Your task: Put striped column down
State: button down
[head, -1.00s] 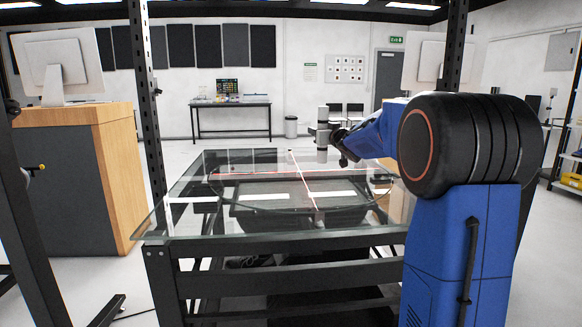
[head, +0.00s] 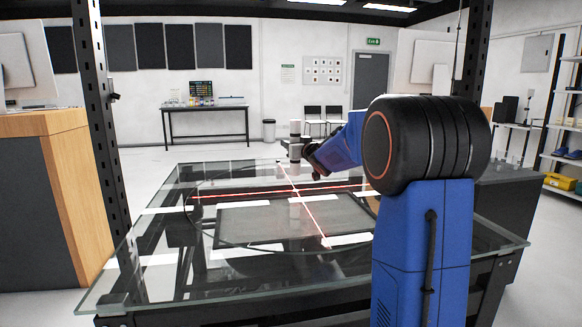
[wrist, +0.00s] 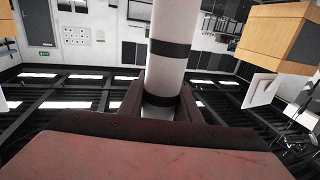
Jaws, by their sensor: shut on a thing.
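The striped column (wrist: 168,60), white with dark bands, runs up from between the jaws of my gripper (wrist: 162,100) in the wrist view. My gripper is shut on it. In the head view the column (head: 295,140) is small and upright beyond my blue arm, above the far part of the glass table. My gripper is mostly hidden there by the arm. The glass turntable top (head: 225,272) lies below, with red laser lines crossing on it. I cannot tell whether the column's base touches the glass.
A wooden-sided cabinet (head: 65,180) stands at the left. Black uprights (head: 100,110) rise by the table. A bench (head: 205,108) and a bin (head: 269,130) are at the back wall. Shelves are at the far right. The glass near the laser cross looks clear.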

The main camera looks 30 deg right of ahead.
jog(key=shift+f, duration=3.15)
jog(key=c, duration=1.3)
grip_release()
jog(key=shift+r, duration=0.1)
jog(key=s, duration=1.2)
jog(key=shift+a, duration=0.3)
jog(key=shift+s+r, duration=0.1)
jog(key=shift+s, duration=0.05)
